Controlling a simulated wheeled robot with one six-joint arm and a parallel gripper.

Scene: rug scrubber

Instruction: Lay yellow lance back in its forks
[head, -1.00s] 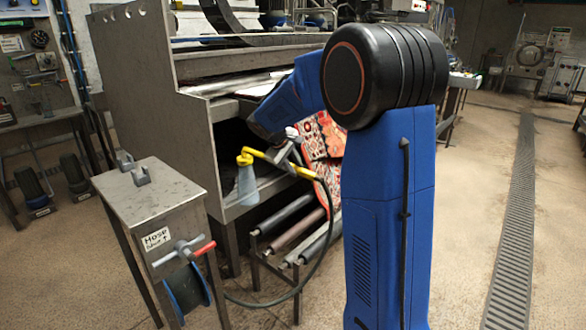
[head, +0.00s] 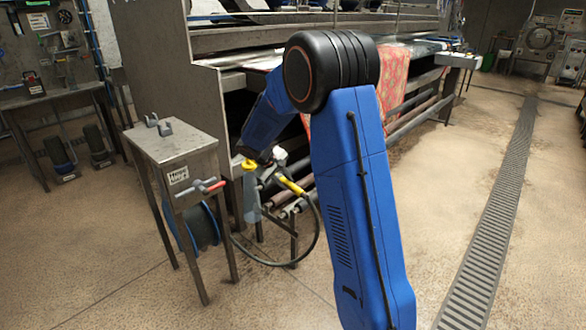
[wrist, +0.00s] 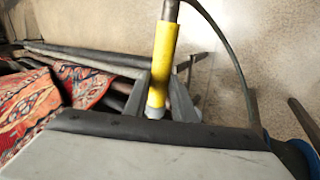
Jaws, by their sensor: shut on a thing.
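The yellow lance (head: 290,186) is in my gripper (head: 270,174), partly hidden by my arm in the head view. A pale blue-grey conical end hangs below its left part, and a dark hose loops down from its right end. In the wrist view the lance (wrist: 163,65) runs between the two fingers of my gripper (wrist: 160,92), which is shut on it. The forks (head: 158,124) are two small grey upright brackets on top of the metal hose stand (head: 180,147), empty. The lance is right of the stand and lower than the forks, apart from them.
The stand carries a hose reel (head: 203,226) and a red-handled fitting (head: 208,187) on its near side. The big grey machine (head: 165,55) with a red patterned rug (head: 393,75) and rollers stands behind. A floor drain (head: 490,220) runs along the open floor at right.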

